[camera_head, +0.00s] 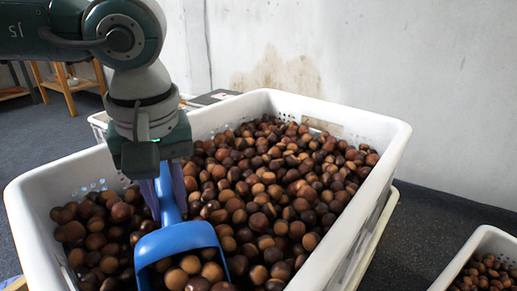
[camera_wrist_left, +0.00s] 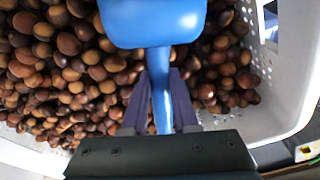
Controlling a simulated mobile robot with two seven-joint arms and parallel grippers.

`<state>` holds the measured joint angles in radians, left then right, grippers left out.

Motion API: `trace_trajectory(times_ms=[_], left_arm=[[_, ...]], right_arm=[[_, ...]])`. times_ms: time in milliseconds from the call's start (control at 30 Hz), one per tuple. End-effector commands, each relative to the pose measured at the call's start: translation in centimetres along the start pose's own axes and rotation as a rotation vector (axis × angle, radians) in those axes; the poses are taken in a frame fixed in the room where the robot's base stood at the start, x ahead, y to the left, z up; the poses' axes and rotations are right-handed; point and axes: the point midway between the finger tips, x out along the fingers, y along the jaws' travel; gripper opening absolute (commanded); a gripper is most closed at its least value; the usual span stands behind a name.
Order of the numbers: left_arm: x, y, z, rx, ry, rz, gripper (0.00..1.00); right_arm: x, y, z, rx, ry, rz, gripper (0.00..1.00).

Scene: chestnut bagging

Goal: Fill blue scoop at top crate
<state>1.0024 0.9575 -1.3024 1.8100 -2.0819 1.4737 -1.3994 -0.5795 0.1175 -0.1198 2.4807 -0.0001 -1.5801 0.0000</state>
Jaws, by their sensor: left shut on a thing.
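The blue scoop (camera_head: 178,241) is in the head view, its bowl low among the chestnuts with several chestnuts in its mouth. My left gripper (camera_head: 168,186) is shut on the scoop's handle, which points up between its purple fingers. In the left wrist view the handle runs between the fingers of the gripper (camera_wrist_left: 160,100), and the underside of the scoop (camera_wrist_left: 150,22) shows at the top. The white top crate (camera_head: 401,137) is filled with brown chestnuts (camera_head: 262,190). How deep the scoop's front edge sits is hidden. My right gripper is not in view.
Another white crate (camera_head: 482,236) with chestnuts stands at the lower right. The top crate rests on another pale crate (camera_head: 378,238). A pale wall (camera_head: 400,50) stands behind. A wooden stand (camera_head: 68,90) is at the far left, on dark floor.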

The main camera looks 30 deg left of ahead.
Motion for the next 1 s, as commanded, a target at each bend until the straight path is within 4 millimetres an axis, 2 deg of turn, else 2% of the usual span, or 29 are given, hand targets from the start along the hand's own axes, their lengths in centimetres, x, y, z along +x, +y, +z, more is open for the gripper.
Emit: trace_trajectory(times_ms=[133, 300, 700, 1000], left_arm=[[0.3, 0.0, 1.7, -0.001, -0.091, 0.001, 0.00], [-1.6, 0.1, 0.4, -0.006, -0.278, 0.005, 0.00], [-6.0, 0.1, -1.6, -0.001, -0.350, 0.004, 0.00], [-7.6, 0.1, -2.4, 0.000, -0.383, 0.003, 0.00]], right_arm=[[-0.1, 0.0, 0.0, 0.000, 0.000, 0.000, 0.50], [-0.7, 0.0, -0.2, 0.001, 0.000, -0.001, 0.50], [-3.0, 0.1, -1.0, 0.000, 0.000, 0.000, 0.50], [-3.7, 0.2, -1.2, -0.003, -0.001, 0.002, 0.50]])
